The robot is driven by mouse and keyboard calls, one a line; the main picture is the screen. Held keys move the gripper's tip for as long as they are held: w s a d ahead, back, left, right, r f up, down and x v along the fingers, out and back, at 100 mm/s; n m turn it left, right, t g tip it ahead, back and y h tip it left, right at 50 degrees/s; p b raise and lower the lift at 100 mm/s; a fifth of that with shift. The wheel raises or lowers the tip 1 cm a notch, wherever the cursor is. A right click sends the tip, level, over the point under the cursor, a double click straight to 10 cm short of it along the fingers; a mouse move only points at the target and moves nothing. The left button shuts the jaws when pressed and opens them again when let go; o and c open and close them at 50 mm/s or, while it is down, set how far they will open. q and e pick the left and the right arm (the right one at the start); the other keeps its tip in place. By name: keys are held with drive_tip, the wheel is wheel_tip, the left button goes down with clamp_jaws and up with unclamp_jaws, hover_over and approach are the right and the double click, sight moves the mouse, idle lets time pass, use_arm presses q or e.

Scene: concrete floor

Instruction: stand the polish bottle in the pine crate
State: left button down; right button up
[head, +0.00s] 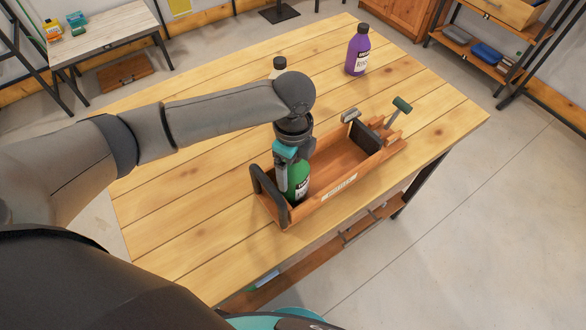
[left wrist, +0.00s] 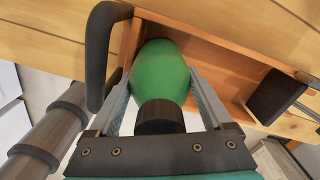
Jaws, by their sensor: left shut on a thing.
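The pine crate (head: 340,190) is a long open wooden box on the table, with dark upright handles at its ends and a small pale label on its front; its wall also shows in the left wrist view (left wrist: 215,35). A green bottle (head: 299,180) with a dark cap stands about upright inside the crate's left end. My left gripper (head: 292,168) is shut on it from above, and its fingers flank the green body (left wrist: 160,72) in the left wrist view. I cannot tell whether the bottle's base touches the crate floor. The right gripper is out of view.
A purple bottle (head: 357,50) stands at the back of the wooden table (head: 200,240). Another dark-capped bottle (head: 279,66) is mostly hidden behind my left arm. The crate's middle looks empty.

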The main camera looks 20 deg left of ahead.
use_arm(q)
drive_tip(key=shift+f, duration=0.3)
drive_tip(key=shift+f, duration=0.15)
unclamp_jaws()
wheel_tip(320, 180, up, 12)
drive_tip(key=shift+r+p, duration=0.15)
drive_tip(key=shift+p, duration=0.5)
